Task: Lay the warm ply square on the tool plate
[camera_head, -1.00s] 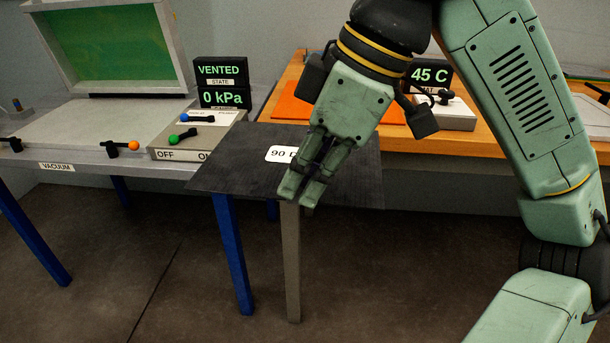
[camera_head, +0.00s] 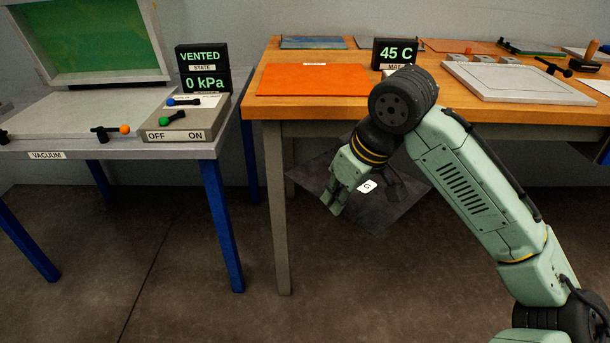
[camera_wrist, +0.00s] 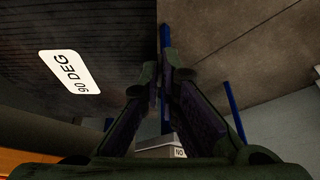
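The ply square (camera_head: 385,205) is a thin dark sheet with a white label, which reads "90 DEG" in the wrist view (camera_wrist: 30,35). My gripper (camera_head: 336,203) is shut on its edge; the fingers (camera_wrist: 158,85) meet at that edge in the wrist view. The sheet hangs tilted, off the floor, in front of the wooden bench and below its top. A pale flat plate (camera_head: 90,118) lies on the vacuum table, and a pale framed board (camera_head: 530,82) lies on the bench. No label shows which is the tool plate.
An orange mat (camera_head: 310,80) lies bare on the wooden bench (camera_head: 350,108), by a 45 C display (camera_head: 394,52). A control box (camera_head: 187,122) stands on the vacuum table, whose green-windowed lid (camera_head: 90,40) is raised. Displays read VENTED and 0 kPa. Floor in front is clear.

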